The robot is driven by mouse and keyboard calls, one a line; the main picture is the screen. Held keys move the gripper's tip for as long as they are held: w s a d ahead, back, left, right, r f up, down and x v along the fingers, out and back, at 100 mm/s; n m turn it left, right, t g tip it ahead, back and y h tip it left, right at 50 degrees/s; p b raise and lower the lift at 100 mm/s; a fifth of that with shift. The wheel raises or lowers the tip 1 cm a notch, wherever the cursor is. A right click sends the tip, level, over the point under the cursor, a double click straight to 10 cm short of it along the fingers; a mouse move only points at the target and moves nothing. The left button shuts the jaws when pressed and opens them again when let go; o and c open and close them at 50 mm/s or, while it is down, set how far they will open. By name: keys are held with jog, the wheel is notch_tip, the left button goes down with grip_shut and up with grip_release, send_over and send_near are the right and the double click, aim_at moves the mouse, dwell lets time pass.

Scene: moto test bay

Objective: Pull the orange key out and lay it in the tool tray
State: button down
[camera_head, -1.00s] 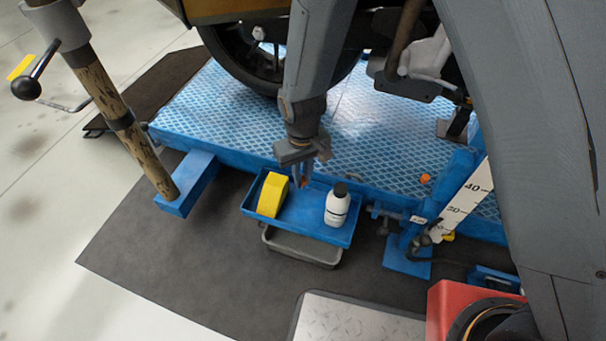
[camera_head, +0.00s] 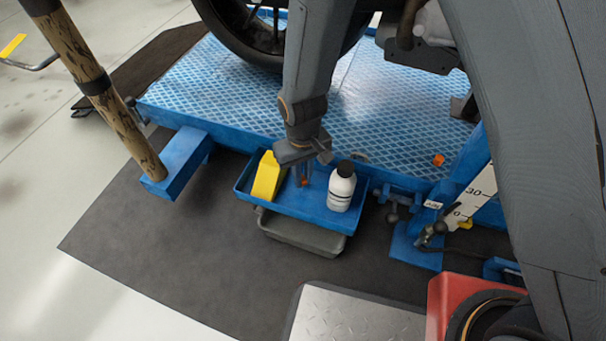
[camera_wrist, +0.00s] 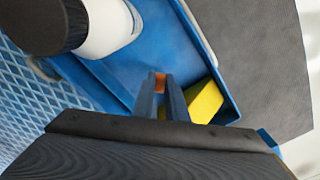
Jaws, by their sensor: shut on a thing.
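My gripper (camera_head: 304,178) points down over the blue tool tray (camera_head: 289,211). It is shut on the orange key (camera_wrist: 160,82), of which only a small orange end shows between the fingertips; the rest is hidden. The key is between the yellow block and the white bottle in the picture. The tips are low over the tray, but I cannot tell whether the key touches its floor. The tray also shows in the wrist view (camera_wrist: 120,75).
In the tray stand a yellow block (camera_head: 266,178) on the left and a white bottle with black cap (camera_head: 341,190) on the right. A grey bin (camera_head: 300,234) is below. The blue lift platform (camera_head: 225,95) is behind. Another small orange piece (camera_head: 438,160) sits on it.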

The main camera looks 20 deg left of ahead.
aim_at(303, 179)
jog(key=c, duration=1.7)
grip_release()
jog(key=shift+r+p, duration=1.95)
jog(key=shift+r, duration=2)
